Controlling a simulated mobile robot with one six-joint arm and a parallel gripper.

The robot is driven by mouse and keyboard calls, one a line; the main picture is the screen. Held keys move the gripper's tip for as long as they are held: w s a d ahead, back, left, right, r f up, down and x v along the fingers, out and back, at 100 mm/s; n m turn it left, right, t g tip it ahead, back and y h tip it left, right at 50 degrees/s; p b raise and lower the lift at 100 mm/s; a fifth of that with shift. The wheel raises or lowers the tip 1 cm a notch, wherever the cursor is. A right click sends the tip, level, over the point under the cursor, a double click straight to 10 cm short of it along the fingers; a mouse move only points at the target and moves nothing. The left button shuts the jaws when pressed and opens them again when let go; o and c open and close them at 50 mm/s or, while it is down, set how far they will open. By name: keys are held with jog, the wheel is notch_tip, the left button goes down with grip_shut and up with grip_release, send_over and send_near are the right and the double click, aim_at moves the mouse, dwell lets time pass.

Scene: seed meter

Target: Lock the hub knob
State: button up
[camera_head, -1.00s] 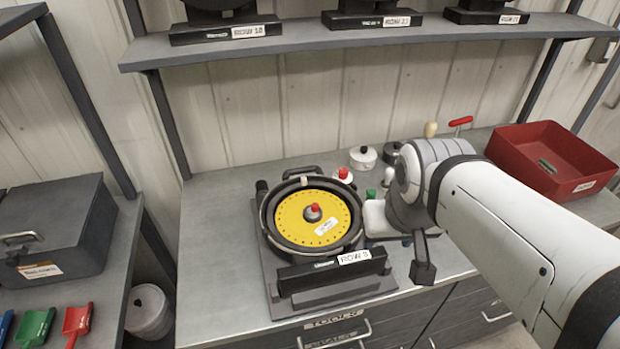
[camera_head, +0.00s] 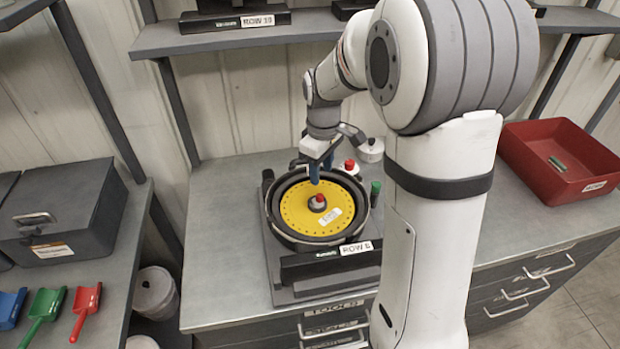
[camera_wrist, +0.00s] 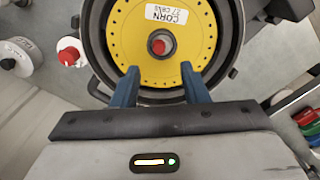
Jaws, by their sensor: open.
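The hub knob (camera_head: 318,200) has a red top on a grey base at the centre of the yellow seed disc (camera_head: 294,209). The disc lies in the round black seed meter (camera_head: 287,238), labelled ROW 8. In the wrist view the knob (camera_wrist: 159,46) shows ahead of the fingertips, with the disc (camera_wrist: 195,50) marked CORN. My gripper (camera_wrist: 158,70) has two blue fingers, open and empty, over the disc on either side of the knob's line. In the head view my gripper (camera_head: 313,172) is above the disc's back edge, apart from the knob.
A red-capped white piece (camera_head: 350,167) and a green-capped piece (camera_head: 375,190) stand right of the meter. A red bin (camera_head: 560,165) sits at the right. A dark case (camera_head: 60,215) and coloured scoops are at the left. A shelf (camera_head: 220,40) spans the back.

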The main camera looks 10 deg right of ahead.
aim_at(320, 195)
jog(key=shift+w+a+f, duration=0.1)
jog(key=shift+w+f, duration=0.2)
jog(key=shift+f, duration=0.3)
notch_tip(320, 195, down, 7)
jog(key=shift+s+f+p, duration=0.1)
jog(key=shift+p, duration=0.65)
